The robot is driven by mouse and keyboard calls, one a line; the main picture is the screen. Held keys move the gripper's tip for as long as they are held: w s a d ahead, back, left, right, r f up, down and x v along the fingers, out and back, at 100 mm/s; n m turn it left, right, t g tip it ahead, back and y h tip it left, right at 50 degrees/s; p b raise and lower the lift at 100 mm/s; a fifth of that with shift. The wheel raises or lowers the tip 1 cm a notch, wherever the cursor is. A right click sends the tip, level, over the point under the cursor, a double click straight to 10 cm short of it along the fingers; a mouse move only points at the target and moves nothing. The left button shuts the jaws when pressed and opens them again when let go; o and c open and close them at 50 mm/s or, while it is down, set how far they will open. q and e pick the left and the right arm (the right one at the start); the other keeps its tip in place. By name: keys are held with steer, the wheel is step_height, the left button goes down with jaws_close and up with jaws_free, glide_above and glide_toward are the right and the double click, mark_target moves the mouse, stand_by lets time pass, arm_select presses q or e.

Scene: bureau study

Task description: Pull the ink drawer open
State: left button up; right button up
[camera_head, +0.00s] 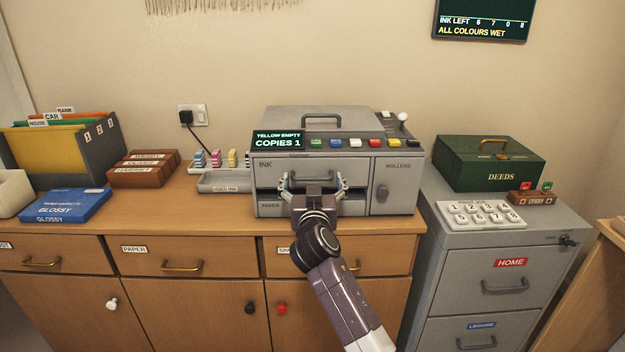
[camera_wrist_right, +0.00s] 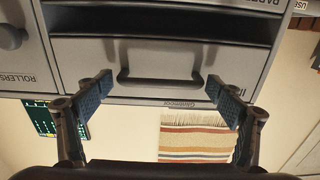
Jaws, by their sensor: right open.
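The ink drawer (camera_head: 272,173) is the upper left front panel of the grey copier (camera_head: 345,121), marked INK, and looks flush and shut. Its dark bar handle (camera_wrist_right: 160,79) shows plainly in the right wrist view, which is upside down. My right gripper (camera_head: 314,181) is in front of the drawer, open, with one finger to each side of the handle. The fingers look apart from the handle; their exact distance from the panel is hard to tell. The gripper hides part of the drawer's lower front. My left gripper is not in view.
A dark slot (camera_wrist_right: 160,23) lies below the drawer. The rollers door (camera_head: 399,184) is to its right. A grey tray (camera_head: 224,183) and several ink cartridges (camera_head: 216,159) stand left of the copier. A grey filing cabinet (camera_head: 490,262) stands at the right, and a wall screen (camera_head: 484,20) hangs above.

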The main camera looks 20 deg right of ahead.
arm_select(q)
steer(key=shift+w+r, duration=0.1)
arm_select(e)
steer(key=shift+w+d, duration=0.1)
steer(key=shift+w, duration=0.2)
steer(key=shift+c, duration=0.6)
